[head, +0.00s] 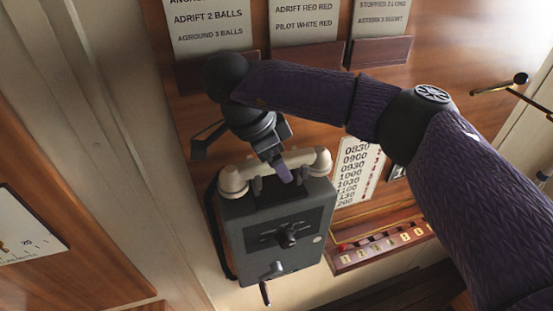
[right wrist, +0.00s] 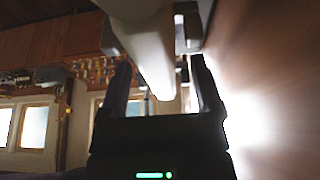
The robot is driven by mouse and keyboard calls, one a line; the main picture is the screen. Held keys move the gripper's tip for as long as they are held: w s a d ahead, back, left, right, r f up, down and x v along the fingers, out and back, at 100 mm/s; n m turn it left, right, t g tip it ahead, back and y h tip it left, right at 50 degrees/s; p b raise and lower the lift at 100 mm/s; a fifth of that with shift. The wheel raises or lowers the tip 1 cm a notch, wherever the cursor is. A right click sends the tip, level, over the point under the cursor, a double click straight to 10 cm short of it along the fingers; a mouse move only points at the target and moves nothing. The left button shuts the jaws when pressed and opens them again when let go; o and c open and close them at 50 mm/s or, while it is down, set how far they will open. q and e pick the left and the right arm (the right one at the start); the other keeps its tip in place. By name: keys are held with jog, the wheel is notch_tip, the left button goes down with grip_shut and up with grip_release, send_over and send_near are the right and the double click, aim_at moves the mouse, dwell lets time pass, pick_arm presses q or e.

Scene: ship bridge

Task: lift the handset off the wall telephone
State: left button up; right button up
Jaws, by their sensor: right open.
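The wall telephone (head: 277,238) is a dark grey box with a black dial knob on its front. Its cream handset (head: 234,179) lies across the cradle on top, and its right end shows beside my gripper. My right gripper (head: 281,172) reaches down from above at the middle of the handset. In the right wrist view, the pale handset bar (right wrist: 146,50) runs between the two open fingers (right wrist: 162,75). I cannot tell whether either finger touches it. My left gripper is not in view.
The phone hangs on a wooden wall panel (head: 430,75). Sign cards (head: 209,22) in wooden holders sit above it. A card of times (head: 356,172) and a numbered rack (head: 382,245) are at its right. A black cord (head: 214,225) hangs along its left side.

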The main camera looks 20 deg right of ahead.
jog(key=shift+f+b, duration=0.25)
jog(key=shift+b, duration=0.1)
dwell(0.4)
grip_shut()
